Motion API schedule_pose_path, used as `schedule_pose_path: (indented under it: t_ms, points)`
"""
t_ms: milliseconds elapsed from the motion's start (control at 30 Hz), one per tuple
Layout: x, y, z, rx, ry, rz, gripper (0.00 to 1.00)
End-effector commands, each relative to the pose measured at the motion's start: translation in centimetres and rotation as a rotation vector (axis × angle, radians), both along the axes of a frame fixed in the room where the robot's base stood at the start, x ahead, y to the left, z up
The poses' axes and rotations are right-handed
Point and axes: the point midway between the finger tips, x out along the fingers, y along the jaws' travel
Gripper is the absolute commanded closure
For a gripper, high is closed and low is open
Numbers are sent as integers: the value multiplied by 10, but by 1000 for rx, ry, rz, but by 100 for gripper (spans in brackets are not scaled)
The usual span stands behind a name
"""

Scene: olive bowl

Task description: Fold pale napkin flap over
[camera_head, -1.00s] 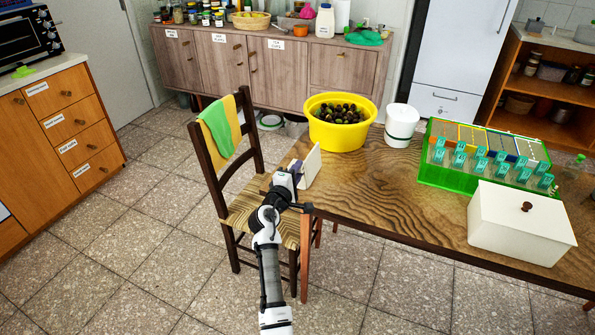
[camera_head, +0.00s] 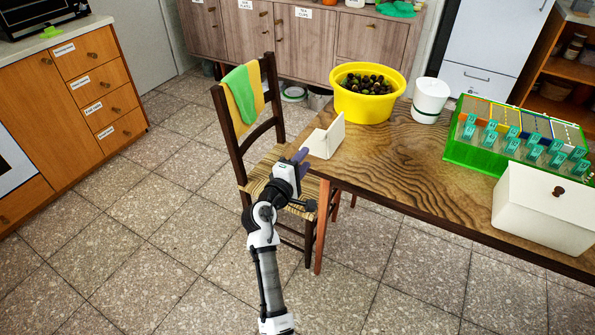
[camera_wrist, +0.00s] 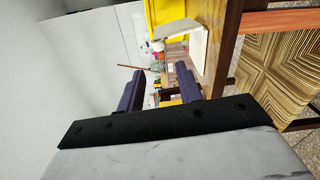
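The pale napkin (camera_head: 322,145) is at the left end of the wooden table, beside the yellow tub. One part lies low on the table and a flap (camera_head: 337,130) stands up at its right side. In the wrist view the napkin (camera_wrist: 197,48) shows beyond the fingers, near the table edge. My gripper (camera_head: 302,155) is at the table's left end, just left of the napkin. In the wrist view its two dark fingers (camera_wrist: 160,85) are apart with nothing between them. I cannot tell whether a finger touches the napkin.
A green case (camera_head: 470,155) and white box (camera_head: 540,212) are further right. A chair (camera_head: 240,150) with a cloth stands close to my arm. The table's middle is clear.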

Motion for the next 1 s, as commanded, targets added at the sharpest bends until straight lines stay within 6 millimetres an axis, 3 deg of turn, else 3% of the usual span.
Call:
schedule_pose_path:
  t_ms: [233, 767, 867, 967, 1000]
  points:
    - [-23, 15, -1, -1, 1, 0, 65]
    - [-25, 17, 0, -1, 1, 0, 65]
    - [-21, 30, 10, 22, -33, 40, 65]
    - [-14, 67, 37, 86, -116, 149, 65]
    - [-13, 88, 51, 124, -162, 212, 65]
